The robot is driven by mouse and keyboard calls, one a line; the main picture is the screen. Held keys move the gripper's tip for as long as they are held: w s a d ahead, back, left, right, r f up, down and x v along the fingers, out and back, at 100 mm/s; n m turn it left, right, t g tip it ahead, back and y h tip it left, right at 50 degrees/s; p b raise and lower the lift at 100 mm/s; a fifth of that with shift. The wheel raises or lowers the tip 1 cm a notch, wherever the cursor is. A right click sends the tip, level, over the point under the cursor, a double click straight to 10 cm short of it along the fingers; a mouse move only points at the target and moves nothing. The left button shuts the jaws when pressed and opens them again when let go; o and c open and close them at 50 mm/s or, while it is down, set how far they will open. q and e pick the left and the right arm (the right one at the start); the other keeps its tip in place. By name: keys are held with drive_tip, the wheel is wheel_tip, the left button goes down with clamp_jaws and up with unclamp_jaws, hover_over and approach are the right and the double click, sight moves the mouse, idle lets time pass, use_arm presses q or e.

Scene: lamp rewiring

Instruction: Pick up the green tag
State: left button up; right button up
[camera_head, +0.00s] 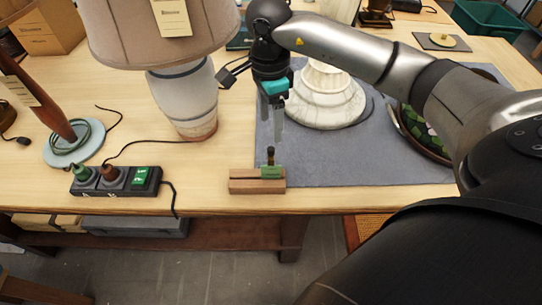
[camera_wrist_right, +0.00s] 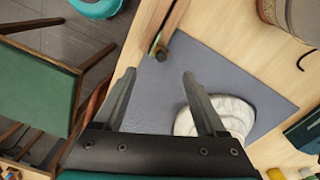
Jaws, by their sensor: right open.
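The small green piece that looks like the green tag (camera_head: 272,172) sits on a wooden block (camera_head: 256,186) near the table's front edge, with a dark brown-tipped peg standing behind it. My right gripper (camera_head: 272,120) points down above and behind the block, its fingers apart and nothing between them. In the right wrist view, the two open fingers (camera_wrist_right: 158,74) frame the grey mat, and the wooden block (camera_wrist_right: 172,22) shows just beyond the fingertips with the peg beside it. The tag is only a thin sliver there. My left gripper is not in view.
A lamp with a large shade (camera_head: 160,30) stands left of the gripper. A black power strip (camera_head: 115,181) lies at front left with cords. A white marble base (camera_head: 325,98) stands on the grey mat (camera_head: 350,165). A round stained-glass piece (camera_head: 425,130) lies at right.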

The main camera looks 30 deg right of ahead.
sight(270, 149)
wheel_tip(270, 149, down, 11)
drive_tip(key=shift+a+f+p, duration=0.1)
drive_tip(key=shift+p, duration=0.25)
clamp_jaws()
idle(0.7)
